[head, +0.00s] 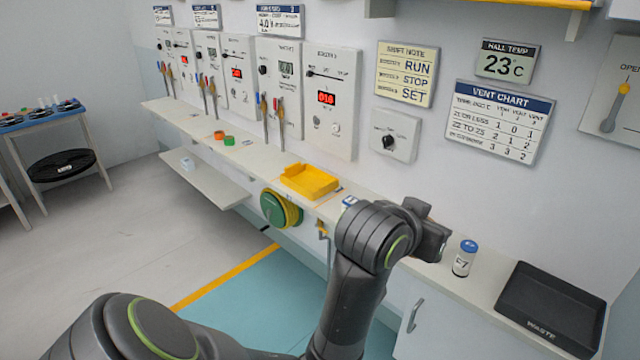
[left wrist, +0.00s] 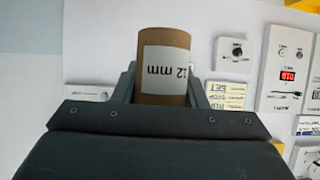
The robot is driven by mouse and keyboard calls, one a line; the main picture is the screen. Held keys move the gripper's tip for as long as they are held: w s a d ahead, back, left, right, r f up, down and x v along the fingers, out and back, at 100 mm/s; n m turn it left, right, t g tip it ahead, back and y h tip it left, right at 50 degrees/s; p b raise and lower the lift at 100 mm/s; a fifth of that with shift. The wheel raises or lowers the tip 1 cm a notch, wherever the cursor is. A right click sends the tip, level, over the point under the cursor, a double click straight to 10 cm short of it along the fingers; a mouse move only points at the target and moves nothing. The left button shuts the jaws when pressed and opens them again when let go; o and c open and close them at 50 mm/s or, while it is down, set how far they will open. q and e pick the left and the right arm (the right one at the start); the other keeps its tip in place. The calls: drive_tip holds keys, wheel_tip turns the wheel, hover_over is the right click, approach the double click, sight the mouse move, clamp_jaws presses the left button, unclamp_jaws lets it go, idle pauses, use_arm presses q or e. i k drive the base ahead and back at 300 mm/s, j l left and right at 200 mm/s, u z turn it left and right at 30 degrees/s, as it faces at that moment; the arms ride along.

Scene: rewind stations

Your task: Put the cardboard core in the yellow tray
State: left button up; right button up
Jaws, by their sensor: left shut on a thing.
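The cardboard core (left wrist: 165,42) is a brown tube with a white label reading "12 mm", upside down in the left wrist view. My left gripper (left wrist: 165,88) is shut on it, one finger on each side. In the head view my left gripper (head: 432,236) is over the ledge, right of the yellow tray, and the core is hidden there behind my gripper and arm. The yellow tray (head: 310,181) lies on the ledge, left of my arm, and looks empty. My right gripper is not in view.
A blue-capped bottle (head: 464,259) stands on the ledge just right of my gripper, then a black waste tray (head: 550,305). A blue-topped item (head: 349,201) is partly hidden by my arm. A green and yellow reel (head: 280,209) hangs below the ledge. Orange and green rings (head: 229,140) lie farther left.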

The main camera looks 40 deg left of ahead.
sight(312, 185)
drive_tip(key=i+j, duration=0.25)
drive_tip(key=j, duration=0.2)
drive_tip(key=i+j, duration=0.25)
drive_tip(key=j, duration=0.25)
drive_tip(key=i+j, duration=0.3)
drive_tip(key=j, duration=0.15)
drive_tip(key=i+j, duration=0.25)
drive_tip(key=j, duration=0.25)
drive_tip(key=i+j+u, duration=0.1)
drive_tip(key=i+j, duration=0.15)
drive_tip(key=j, duration=0.2)
